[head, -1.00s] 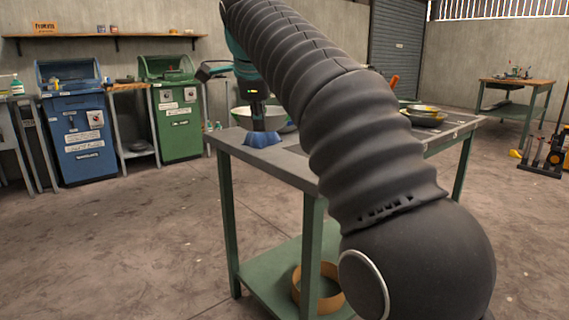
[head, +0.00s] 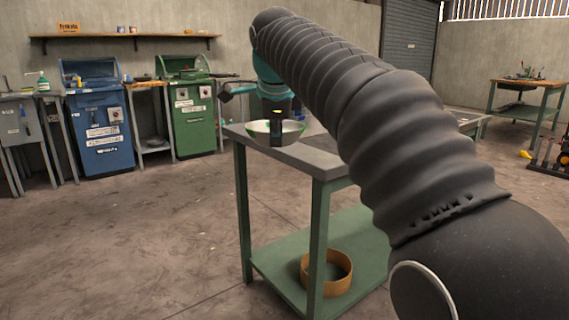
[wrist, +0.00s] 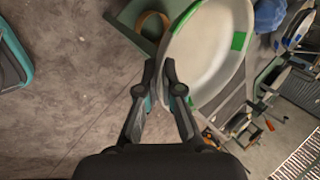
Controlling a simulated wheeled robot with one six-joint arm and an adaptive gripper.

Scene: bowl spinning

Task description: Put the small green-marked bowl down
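The green-marked bowl (head: 262,128) is white inside with green patches on its rim. In the head view it shows at the near left end of the workbench (head: 305,158). In the wrist view the bowl (wrist: 215,60) fills the top middle. My gripper (wrist: 162,82) has one finger on each side of the bowl's rim and is shut on it. In the head view my gripper (head: 277,130) partly covers the bowl. I cannot tell whether the bowl touches the bench top. A blue object (wrist: 270,14) shows beside the bowl in the wrist view.
Blue (head: 100,130) and green (head: 193,120) cabinets stand at the back left. Another table (head: 520,88) stands at the far right. The floor left of the bench is clear. My arm hides much of the bench.

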